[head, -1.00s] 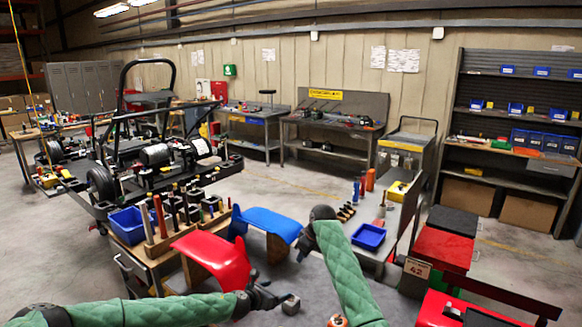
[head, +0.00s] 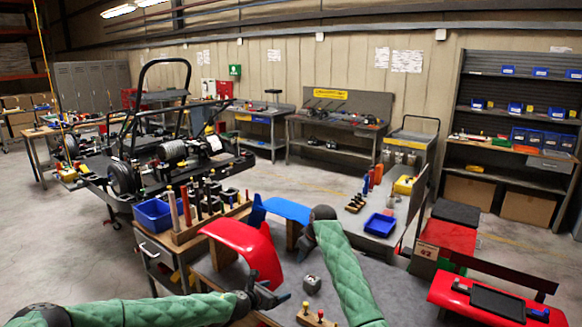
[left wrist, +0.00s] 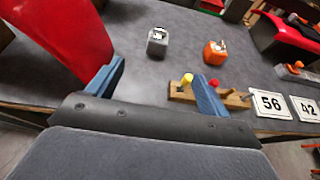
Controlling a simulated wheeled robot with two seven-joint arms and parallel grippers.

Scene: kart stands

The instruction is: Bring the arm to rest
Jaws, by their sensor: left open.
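My left gripper (head: 268,292) is the lower one in the head view, beside the red curved panel (head: 245,246). In the left wrist view its two blue fingers (left wrist: 157,88) are spread apart with nothing held between them. The grey tabletop (left wrist: 110,32) lies beyond them. My right gripper (head: 304,244) is a dark shape beside the blue curved panel (head: 284,209). Its fingers are mostly hidden by its arm and too small to read.
A small grey block (head: 312,284) and a wooden peg holder (head: 316,318) are on the table. An orange block (left wrist: 215,52) shows in the left wrist view. The kart frame (head: 172,150) stands at the left. A blue bin (head: 379,225) sits to the right. Open floor (head: 70,235) lies left.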

